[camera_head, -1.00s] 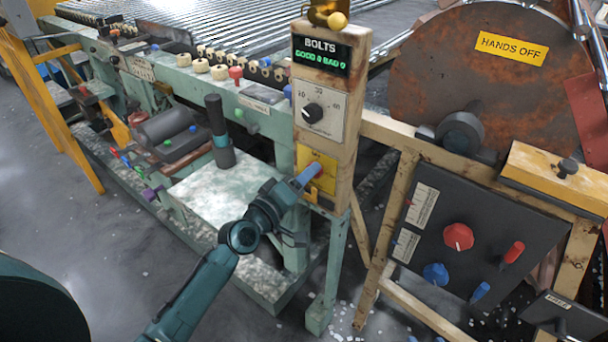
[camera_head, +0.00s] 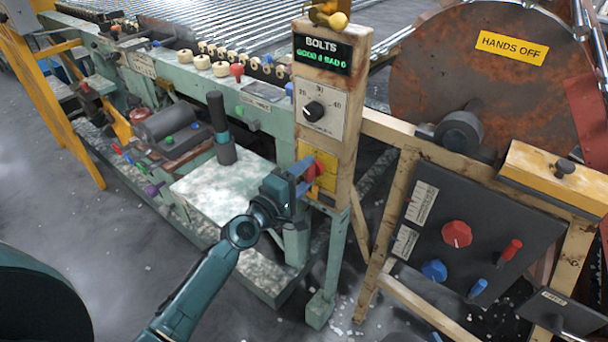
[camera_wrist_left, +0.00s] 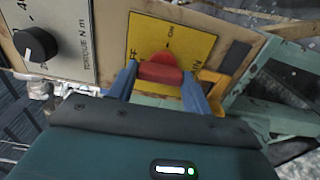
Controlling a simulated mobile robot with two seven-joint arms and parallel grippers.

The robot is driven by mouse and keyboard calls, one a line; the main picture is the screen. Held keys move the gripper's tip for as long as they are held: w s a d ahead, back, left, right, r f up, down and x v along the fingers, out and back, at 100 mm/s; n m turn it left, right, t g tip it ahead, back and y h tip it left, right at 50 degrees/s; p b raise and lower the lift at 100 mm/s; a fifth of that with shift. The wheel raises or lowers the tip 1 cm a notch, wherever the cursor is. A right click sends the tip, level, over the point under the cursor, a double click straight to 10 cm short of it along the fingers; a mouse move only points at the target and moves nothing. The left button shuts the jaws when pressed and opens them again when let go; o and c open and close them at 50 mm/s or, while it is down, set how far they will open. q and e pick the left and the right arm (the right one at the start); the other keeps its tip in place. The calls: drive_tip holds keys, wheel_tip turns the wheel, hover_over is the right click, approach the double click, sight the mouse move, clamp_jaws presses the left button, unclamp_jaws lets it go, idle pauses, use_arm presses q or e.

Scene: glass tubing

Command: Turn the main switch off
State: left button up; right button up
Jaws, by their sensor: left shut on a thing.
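The main switch appears as a red knob (camera_head: 314,171) on a yellow plate (camera_head: 325,159), low on the wooden post below the dial. In the left wrist view the red knob (camera_wrist_left: 160,72) sits in front of the yellow plate (camera_wrist_left: 150,36), which bears an arrow and the word ON. My left gripper (camera_head: 302,176) has its blue fingers on both sides of the knob and is shut on it; the fingers also show in the left wrist view (camera_wrist_left: 160,82). The lettering beside the knob is partly hidden. My right gripper is not in view.
A black dial (camera_head: 314,111) and a BOLTS display (camera_head: 322,54) sit above the switch. A dark panel (camera_head: 470,220) with red and blue controls stands to the right. A black-handled lever (camera_head: 219,125) stands on the bench at left. A rusty wheel (camera_head: 490,80) is behind.

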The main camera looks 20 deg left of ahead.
drive_tip(key=shift+r, duration=0.15)
use_arm(q)
drive_tip(key=o, duration=1)
use_arm(e)
drive_tip(key=shift+w+r, duration=0.1)
use_arm(q)
drive_tip(key=b+v, duration=0.1)
drive_tip(key=v, duration=1.2)
drive_tip(key=shift+s+b, duration=0.1)
drive_tip(key=shift+b, duration=0.2)
use_arm(e)
drive_tip(key=shift+s+d+r+t, duration=0.1)
drive_tip(key=shift+s+d+t, duration=0.1)
drive_tip(key=shift+d+t, duration=0.15)
use_arm(q)
drive_tip(key=shift+r, duration=0.1)
